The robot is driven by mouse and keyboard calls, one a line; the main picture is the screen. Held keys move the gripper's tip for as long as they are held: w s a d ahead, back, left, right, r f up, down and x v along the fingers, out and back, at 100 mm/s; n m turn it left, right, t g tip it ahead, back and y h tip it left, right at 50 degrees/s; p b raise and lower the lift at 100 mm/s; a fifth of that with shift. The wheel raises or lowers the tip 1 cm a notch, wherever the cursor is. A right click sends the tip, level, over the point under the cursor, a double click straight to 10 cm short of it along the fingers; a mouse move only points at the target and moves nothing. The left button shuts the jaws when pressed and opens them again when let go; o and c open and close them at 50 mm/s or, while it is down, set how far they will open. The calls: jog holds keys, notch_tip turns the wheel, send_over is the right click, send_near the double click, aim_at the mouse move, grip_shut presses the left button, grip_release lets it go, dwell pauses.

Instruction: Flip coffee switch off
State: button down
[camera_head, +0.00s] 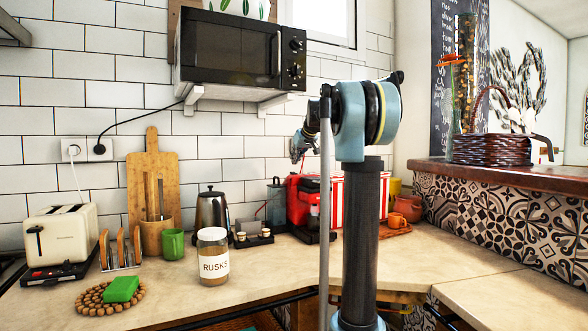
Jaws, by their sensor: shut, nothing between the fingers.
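A red machine (295,203), which looks like the coffee maker, stands on the counter against the tiled wall. My column and arm cover part of its right side, and I cannot make out its switch. My gripper (294,157) is small and dark in this view. It is shut and empty, and appears just above the red machine's top left in the picture. I cannot tell whether it touches the machine.
A red-and-white striped box (337,203) is partly behind my column. A microwave (228,48) hangs above. The front counter is mostly clear.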

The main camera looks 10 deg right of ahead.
jog(key=v, duration=1)
jog(key=shift+f, duration=0.15)
jog(key=shift+s, duration=0.1)
jog(key=shift+w+d+r+t, duration=0.15)
jog(key=shift+w+r+t, duration=0.2)
jog(key=shift+w, duration=0.4)
send_over(294, 173)
jog(key=f, duration=0.6)
jog(key=shift+w+d, duration=0.3)
jog(key=shift+w, duration=0.1)
jog(key=f, duration=0.3)
jog(key=shift+w+a, duration=0.1)
jog(key=shift+w, duration=0.2)
jog(key=shift+f, duration=0.6)
